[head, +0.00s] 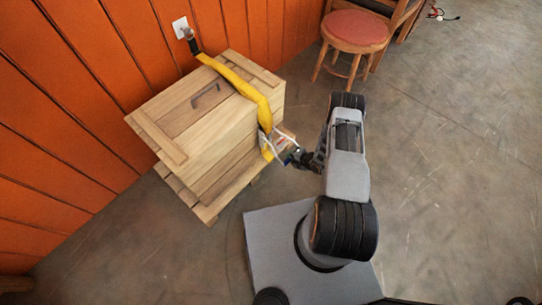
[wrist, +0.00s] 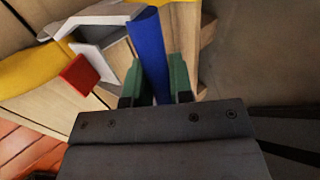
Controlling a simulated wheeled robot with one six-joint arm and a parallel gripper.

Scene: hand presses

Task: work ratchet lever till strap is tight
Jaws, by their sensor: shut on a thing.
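A wooden crate (head: 195,125) stands by the orange wall with a yellow strap (head: 247,88) over its lid. The strap sags in a loose curve and runs down the crate's right side to the ratchet (head: 278,143). In the wrist view the ratchet's pale metal frame (wrist: 92,22) shows with a red piece (wrist: 79,75) and a blue lever handle (wrist: 148,45). My gripper (wrist: 158,80) is shut on the blue handle, its green pads on either side. In the head view my gripper (head: 293,158) is beside the ratchet, and the handle is mostly hidden there.
A stool with a red seat (head: 357,27) stands behind my arm at the top. A white wall plate (head: 181,27) is on the orange wall (head: 75,100) near the strap's far end. The concrete floor on the right (head: 450,150) is clear.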

